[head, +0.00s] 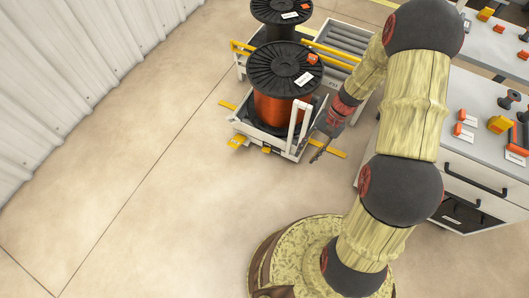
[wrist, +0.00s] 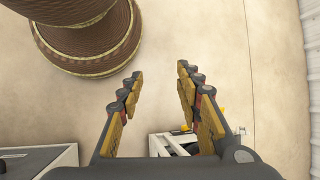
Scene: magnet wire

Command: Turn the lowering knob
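My gripper (head: 321,150) hangs beside the right front corner of a low white cart (head: 243,126) in the head view. In the wrist view my gripper (wrist: 158,78) has its two fingers spread wide with nothing between them, only floor beyond. Part of a white frame with yellow pieces (wrist: 160,145) shows low in the wrist view, partly hidden behind the fingers and palm. I cannot make out the lowering knob in either view. The cart carries a large spool of copper wire (head: 281,106) with black flanges, and has an upright white handle (head: 292,128).
A second black spool (head: 280,12) and a roller conveyor (head: 337,42) stand behind. A workbench (head: 475,135) with small orange, yellow and black items and drawers is at the right. The floor (head: 150,200) at left is clear up to the corrugated wall (head: 75,70).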

